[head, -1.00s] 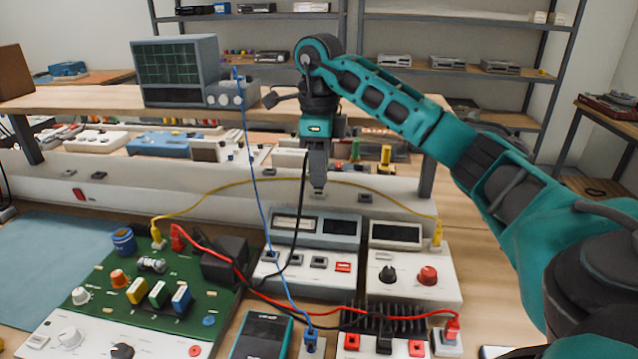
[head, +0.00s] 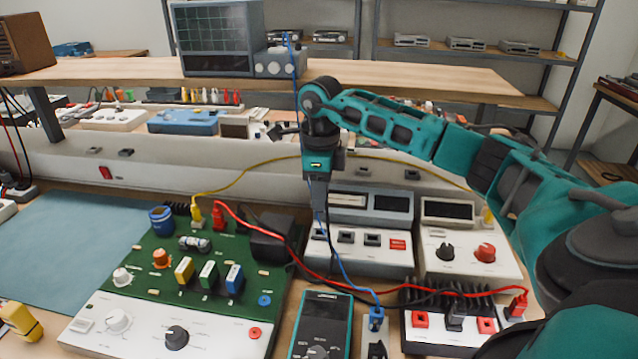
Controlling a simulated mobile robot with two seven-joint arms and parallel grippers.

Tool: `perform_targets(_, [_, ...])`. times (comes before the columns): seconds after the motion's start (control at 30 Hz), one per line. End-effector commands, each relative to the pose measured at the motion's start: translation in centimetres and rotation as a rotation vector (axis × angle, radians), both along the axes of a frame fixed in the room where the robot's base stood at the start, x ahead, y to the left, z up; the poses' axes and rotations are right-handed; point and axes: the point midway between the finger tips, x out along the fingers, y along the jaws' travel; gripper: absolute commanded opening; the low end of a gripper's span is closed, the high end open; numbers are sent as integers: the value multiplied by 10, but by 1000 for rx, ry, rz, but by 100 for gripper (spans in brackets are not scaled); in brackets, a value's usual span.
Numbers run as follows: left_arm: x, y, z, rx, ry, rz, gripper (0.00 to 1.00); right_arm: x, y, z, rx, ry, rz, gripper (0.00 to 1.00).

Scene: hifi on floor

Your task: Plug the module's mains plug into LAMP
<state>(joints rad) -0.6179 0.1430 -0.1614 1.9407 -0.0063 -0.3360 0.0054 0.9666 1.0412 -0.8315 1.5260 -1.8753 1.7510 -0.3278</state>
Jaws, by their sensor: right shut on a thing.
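My right gripper (head: 318,190) points down over the workbench, in front of the bench's rear rail. It is shut on a small grey piece, apparently the mains plug (head: 319,207), mostly hidden between the fingers. The green-and-white circuit module (head: 140,280) lies at front left, with a black box (head: 272,238) at its back right corner. The pale rail (head: 250,165) carries small dark fittings, such as one left of the arm (head: 126,152) and one right of it (head: 362,171). No LAMP label is legible. My left gripper is out of view.
Red, yellow and blue leads cross this area. A dark meter (head: 322,320) lies in front. The blue-grey mat (head: 70,245) at left is clear.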

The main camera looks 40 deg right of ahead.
Motion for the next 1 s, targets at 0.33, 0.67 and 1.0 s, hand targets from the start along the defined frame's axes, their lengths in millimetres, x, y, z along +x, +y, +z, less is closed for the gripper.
perform_targets(0.33, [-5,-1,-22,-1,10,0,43,0,0,-23,-1,1,0,0])
perform_targets(0.67, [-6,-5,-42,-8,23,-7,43,0,0,-46,-1,-1,0,0])
perform_targets(1.0, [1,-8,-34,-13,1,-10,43,0,0,-47,0,0,0,0])
